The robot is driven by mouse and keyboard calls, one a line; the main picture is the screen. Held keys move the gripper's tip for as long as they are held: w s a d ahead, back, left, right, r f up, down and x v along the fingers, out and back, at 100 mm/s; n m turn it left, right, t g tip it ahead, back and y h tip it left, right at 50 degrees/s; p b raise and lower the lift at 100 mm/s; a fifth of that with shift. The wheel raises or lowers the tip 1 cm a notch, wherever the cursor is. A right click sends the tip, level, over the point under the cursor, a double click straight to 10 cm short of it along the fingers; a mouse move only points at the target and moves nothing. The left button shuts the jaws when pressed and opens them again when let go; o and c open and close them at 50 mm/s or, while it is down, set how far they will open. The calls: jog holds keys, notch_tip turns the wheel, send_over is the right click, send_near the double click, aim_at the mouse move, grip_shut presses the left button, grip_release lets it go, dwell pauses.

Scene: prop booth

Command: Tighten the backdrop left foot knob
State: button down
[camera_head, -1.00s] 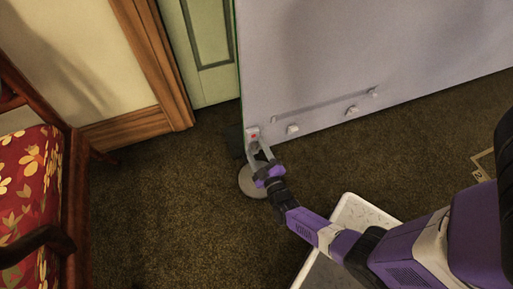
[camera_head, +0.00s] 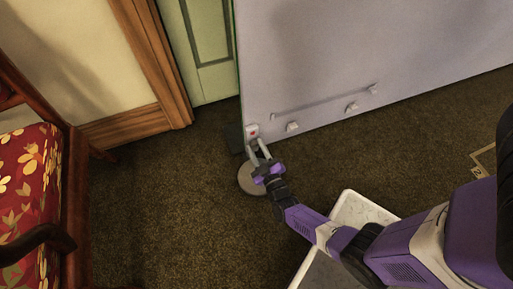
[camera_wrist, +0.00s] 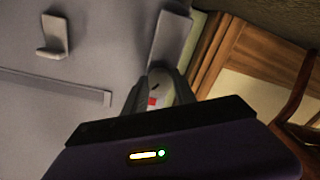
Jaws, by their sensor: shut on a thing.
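The grey backdrop (camera_head: 350,60) stands upright, and its lower left corner has a small pale fitting with a red mark (camera_head: 253,132). My gripper (camera_head: 257,146) reaches this corner from below right, with both fingers pointing at the fitting. In the wrist view, my fingers (camera_wrist: 157,92) are closed around a small pale rounded piece with a red mark (camera_wrist: 152,102), which I take to be the left foot knob. Most of the knob is hidden by the fingers and my gripper body. How tight it is cannot be seen.
A round grey disc (camera_head: 252,180) lies on the carpet under my gripper. A long rail (camera_head: 320,103) and small hooks (camera_head: 351,107) sit on the backdrop to the right. A red floral chair (camera_head: 35,190) stands left. Carpet between chair and disc is clear.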

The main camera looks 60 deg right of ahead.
jog(key=m, duration=0.3)
jog(key=shift+m, duration=0.4)
jog(key=m, duration=0.3)
jog(key=shift+m, duration=0.4)
jog(key=m, duration=0.3)
jog(key=shift+m+h, duration=0.4)
jog(key=shift+f+m, duration=0.1)
jog(key=shift+m, duration=1.9)
jog(key=c, duration=1)
grip_release()
jog(key=shift+s, duration=0.1)
